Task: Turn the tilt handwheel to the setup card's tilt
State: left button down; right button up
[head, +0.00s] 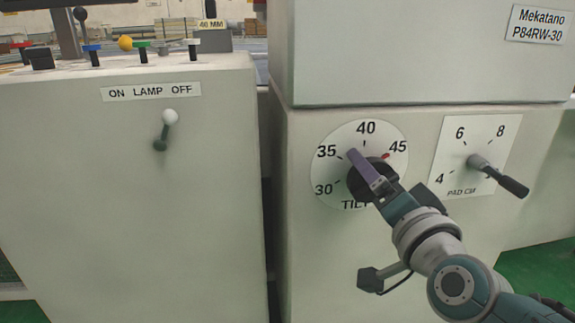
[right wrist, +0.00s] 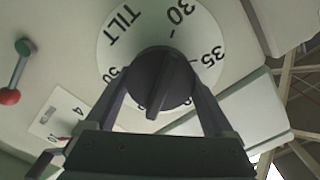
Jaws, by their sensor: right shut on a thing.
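The tilt handwheel (right wrist: 162,80) is a dark round knob with a raised ridge, on the white tilt dial (head: 330,170). The dial reads 30, 35, 40 and 45 in the head view. A small red mark shows at the knob's upper right edge, just below the 45. In the right wrist view the ridge points down, away from 30 and 35. My right gripper (head: 367,172) is shut on the handwheel, with a finger on each side. It hides part of the knob and lower dial. I cannot make out a setup card. My left gripper is not in view.
To the right is the pad dial (head: 450,160) with its black-handled lever (head: 510,184), close to my right wrist. On the left, a cabinet (head: 130,230) carries a lamp switch (head: 165,130). Several coloured levers stand on its top. A nameplate (head: 539,26) is at upper right.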

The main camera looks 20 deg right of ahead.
jog(key=o, duration=1.1)
jog(key=p+v, duration=0.2)
jog(key=v, duration=0.8)
jog(key=shift+d, duration=0.1)
